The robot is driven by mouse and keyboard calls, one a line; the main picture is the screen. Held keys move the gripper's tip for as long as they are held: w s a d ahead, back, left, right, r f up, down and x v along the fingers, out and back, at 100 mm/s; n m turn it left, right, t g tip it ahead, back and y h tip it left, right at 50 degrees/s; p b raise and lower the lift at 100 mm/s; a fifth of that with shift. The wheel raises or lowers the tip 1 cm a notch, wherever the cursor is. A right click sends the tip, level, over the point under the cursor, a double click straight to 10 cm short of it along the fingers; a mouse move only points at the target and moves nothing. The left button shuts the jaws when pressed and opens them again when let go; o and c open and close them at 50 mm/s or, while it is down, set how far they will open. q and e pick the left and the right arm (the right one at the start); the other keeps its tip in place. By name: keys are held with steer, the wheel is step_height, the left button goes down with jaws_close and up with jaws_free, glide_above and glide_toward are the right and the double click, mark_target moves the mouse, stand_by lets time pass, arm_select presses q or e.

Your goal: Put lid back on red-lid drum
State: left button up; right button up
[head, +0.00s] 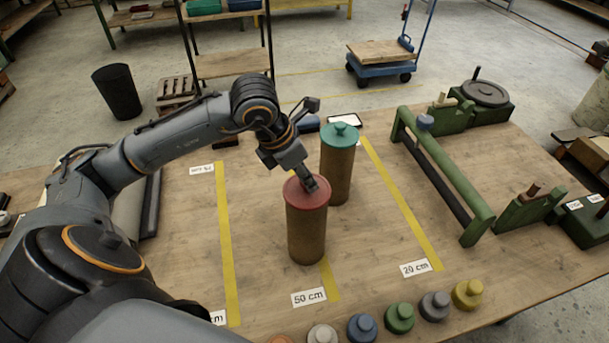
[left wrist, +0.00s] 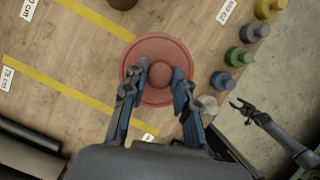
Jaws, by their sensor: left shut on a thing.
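The red lid (head: 295,193) is at the top of a brown cylindrical drum (head: 307,235) in the middle of the table. It looks level and lined up with the drum's rim; I cannot tell whether it is fully seated. My left gripper (head: 311,184) comes down from above and is shut on the lid's knob. In the left wrist view the round red lid (left wrist: 158,42) fills the space under my left gripper (left wrist: 165,73), with a finger on each side of the knob; the drum is hidden beneath. My right gripper (left wrist: 242,109) shows in the left wrist view, open and empty.
A green-lidded drum (head: 338,165) stands close behind the red one. Several small coloured knobbed pieces (head: 400,317) line the front edge. A green roller frame (head: 440,175) stands at right. Dark rolls (head: 150,205) lie at left. Yellow strips (head: 228,245) mark the table.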

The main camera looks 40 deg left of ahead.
stand_by(0.4)
arm_select(q)
steer(key=o, duration=1.1)
steer(key=shift+o, duration=0.6)
steer(key=o, duration=0.4)
steer(key=shift+r, duration=0.1)
steer(key=shift+r+p, duration=2.05)
steer(key=shift+r, duration=1.35)
